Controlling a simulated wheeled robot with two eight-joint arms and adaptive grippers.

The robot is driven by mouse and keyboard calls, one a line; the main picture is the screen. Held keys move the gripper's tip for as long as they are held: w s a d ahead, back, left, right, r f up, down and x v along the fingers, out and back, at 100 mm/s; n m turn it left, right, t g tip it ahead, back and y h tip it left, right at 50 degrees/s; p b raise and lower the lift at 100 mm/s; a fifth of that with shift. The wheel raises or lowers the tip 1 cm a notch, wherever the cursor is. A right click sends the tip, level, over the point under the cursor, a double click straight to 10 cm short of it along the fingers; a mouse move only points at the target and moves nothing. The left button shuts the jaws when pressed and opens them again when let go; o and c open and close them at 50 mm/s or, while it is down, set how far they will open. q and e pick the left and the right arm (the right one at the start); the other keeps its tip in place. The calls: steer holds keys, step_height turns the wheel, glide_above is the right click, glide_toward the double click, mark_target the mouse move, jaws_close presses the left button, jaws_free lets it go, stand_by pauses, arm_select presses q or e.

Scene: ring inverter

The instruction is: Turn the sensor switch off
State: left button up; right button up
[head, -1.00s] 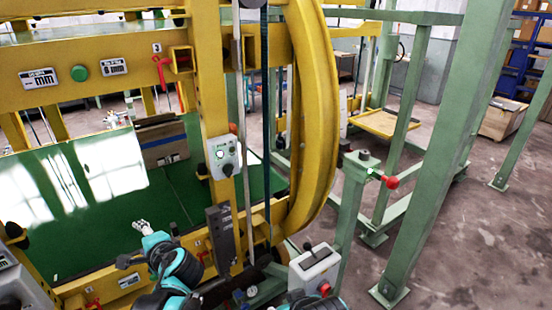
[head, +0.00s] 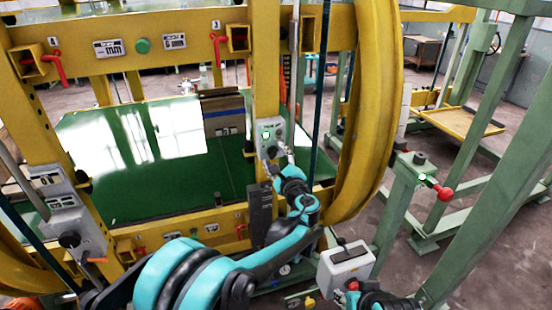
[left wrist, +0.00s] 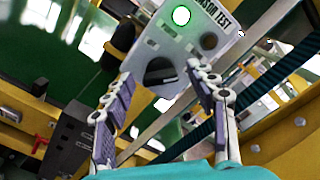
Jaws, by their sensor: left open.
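The sensor switch is a black rotary knob (left wrist: 160,74) on a pale grey box (head: 270,130) fixed to the yellow upright post. In the left wrist view a green lamp (left wrist: 181,15) glows on the box above the knob, beside lettering that ends in "TEST". The lamp also shows green in the head view (head: 266,134). My left gripper (head: 278,157) is just in front of the lower part of the box. In the left wrist view its open fingers (left wrist: 160,90) stand on either side below the knob, with nothing between them. I cannot tell whether they touch the box.
A large yellow ring (head: 375,110) curves right of the post. A dark blue strap (head: 318,90) hangs near the box. A grey control box (head: 347,264) stands below right, and a green post with a red-knobbed lever (head: 445,193) is farther right. A green panel (head: 140,185) lies behind.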

arm_select(q)
steer(key=shift+w+a, duration=0.15)
steer(key=shift+w, duration=0.1)
steer(key=shift+c, duration=0.3)
steer(key=c, duration=1.1)
